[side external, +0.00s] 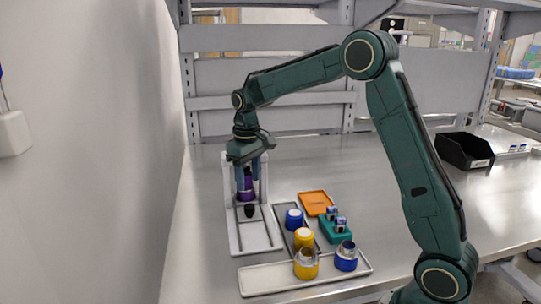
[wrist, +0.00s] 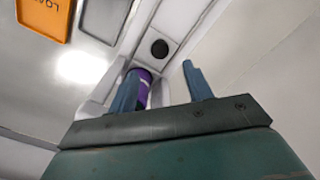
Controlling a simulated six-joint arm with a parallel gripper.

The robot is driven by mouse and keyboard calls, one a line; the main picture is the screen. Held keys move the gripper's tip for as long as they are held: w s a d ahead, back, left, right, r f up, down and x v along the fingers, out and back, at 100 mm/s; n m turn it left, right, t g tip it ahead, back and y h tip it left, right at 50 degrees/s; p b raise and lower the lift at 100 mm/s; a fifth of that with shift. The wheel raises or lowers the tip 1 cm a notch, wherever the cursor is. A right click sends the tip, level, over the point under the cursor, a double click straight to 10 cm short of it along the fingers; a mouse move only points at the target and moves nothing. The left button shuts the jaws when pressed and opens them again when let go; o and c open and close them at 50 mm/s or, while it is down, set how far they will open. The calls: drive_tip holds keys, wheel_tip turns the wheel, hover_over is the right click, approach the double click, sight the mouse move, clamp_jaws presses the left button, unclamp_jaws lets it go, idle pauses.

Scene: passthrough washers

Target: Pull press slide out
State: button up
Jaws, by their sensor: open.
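The white press (side external: 232,215) stands upright at the left of the bench, with a flat base in front. A purple cylinder (side external: 246,190) sits within its frame. A dark knob (side external: 249,210) shows just below it, over the slide area of the base. In the wrist view a round black knob (wrist: 159,49) lies on the pale slide strip (wrist: 174,22), beyond my fingertips. My gripper (side external: 248,180) points down at the press, open and apart from the knob. In the wrist view my gripper (wrist: 160,70) has its left finger partly covering the purple cylinder (wrist: 143,88).
Right of the press are a grey tray (side external: 283,222) with blue and yellow cups, an orange tray (side external: 315,203) and a teal block (side external: 335,232). A white tray (side external: 265,280) with two cups lies in front. A black bin (side external: 464,150) stands far right.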

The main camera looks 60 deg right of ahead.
sight(249, 206)
wheel_tip(249, 206, down, 9)
drive_tip(key=shift+r, duration=0.2)
idle(0.4)
